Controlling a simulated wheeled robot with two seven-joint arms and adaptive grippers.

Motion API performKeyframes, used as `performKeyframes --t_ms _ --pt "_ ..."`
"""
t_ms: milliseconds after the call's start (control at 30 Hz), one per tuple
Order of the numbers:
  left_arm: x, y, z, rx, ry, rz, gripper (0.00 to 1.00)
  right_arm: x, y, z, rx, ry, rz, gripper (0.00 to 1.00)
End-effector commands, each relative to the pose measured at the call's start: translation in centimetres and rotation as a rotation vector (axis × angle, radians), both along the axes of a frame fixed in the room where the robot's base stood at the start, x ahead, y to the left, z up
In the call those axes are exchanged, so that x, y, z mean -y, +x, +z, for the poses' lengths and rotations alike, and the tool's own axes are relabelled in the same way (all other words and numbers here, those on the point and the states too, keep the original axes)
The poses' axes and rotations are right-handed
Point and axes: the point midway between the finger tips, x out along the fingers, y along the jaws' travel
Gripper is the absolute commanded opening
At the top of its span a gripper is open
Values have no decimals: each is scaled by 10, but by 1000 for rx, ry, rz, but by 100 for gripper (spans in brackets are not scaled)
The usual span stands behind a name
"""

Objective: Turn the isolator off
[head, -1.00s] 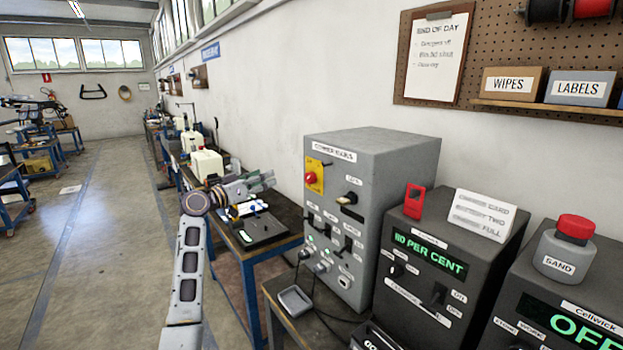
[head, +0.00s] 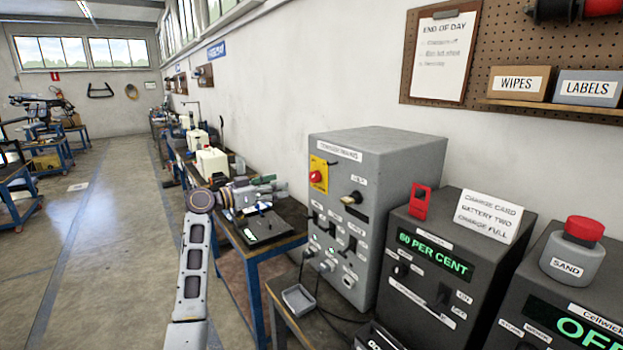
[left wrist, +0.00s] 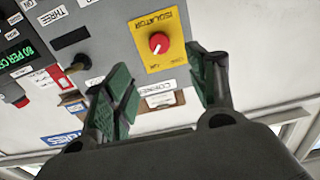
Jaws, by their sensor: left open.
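The isolator is a red rotary knob (head: 317,176) on a yellow plate (head: 318,187), at the upper left of the grey cabinet's front (head: 345,232). In the left wrist view the red knob (left wrist: 158,43) sits on its yellow plate (left wrist: 163,62) labelled ISOLATOR, seen upside down, beyond and between my fingers. My left gripper (head: 275,183) is to the left of the cabinet, apart from the knob. In the left wrist view its green-padded fingers (left wrist: 165,85) are spread and hold nothing. My right gripper is not in view.
A black switch (head: 354,197) is right of the isolator on the cabinet. Dark charger units (head: 432,262), one with a red tag (head: 419,202), stand to the right. A grey tray (head: 298,299) sits on the bench below. The aisle floor (head: 105,230) is clear.

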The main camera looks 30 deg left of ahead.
Motion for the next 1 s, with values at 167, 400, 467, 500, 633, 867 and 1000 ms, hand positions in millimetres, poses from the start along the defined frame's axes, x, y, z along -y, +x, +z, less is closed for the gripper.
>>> performKeyframes --t_ms 167,400,467,500,633,867,1000 --pt "1 2 0 0 -1 0 58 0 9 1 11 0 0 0" --pt "7 17 1 0 -3 -1 58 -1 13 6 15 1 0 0" --pt "10 22 2 0 -3 -2 58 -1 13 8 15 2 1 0" --pt "11 27 1 0 -2 -1 58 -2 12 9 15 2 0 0" --pt "18 42 2 0 -4 -1 58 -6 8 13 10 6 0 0" --pt "29 71 2 0 -4 0 58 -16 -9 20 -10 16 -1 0" --pt "36 87 2 0 -4 -1 58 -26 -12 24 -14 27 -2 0"
